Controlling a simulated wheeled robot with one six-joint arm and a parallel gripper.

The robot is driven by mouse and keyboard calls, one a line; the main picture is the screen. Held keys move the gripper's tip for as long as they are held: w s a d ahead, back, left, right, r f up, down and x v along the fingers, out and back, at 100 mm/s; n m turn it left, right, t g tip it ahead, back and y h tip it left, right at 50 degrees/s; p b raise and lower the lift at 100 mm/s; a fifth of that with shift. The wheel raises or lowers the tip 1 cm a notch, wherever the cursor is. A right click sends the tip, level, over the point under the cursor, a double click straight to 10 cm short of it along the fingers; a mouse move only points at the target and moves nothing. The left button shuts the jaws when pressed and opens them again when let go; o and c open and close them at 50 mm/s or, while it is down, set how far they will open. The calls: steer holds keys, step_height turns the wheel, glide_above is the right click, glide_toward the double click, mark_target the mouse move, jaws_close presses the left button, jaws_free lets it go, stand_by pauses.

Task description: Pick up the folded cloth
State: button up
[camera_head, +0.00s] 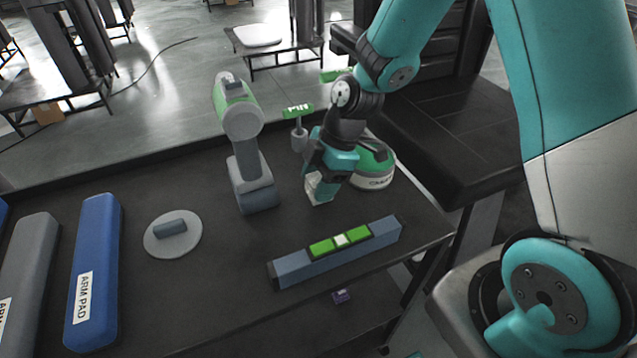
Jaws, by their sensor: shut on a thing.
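My gripper (317,187) points down over the dark table, between the grey-blue drill-like tool and the green and white round thing. It is shut on a small pale thing, which I take for the folded cloth (318,196). Only a little of the cloth shows at the fingertips, and the gripper hides the rest. I cannot tell whether it touches the table top.
The dark table (200,300) bears a drill-like tool (246,150), a hammer-like tool (299,135), a round green and white thing (375,165), a spirit level (335,250), a grey disc with a handle (172,234) and a blue arm pad (95,270).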

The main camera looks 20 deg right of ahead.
mark_target(319, 180)
step_height(319, 180, up, 19)
steer(key=p, duration=0.1)
steer(key=shift+r, duration=0.15)
stand_by(0.7)
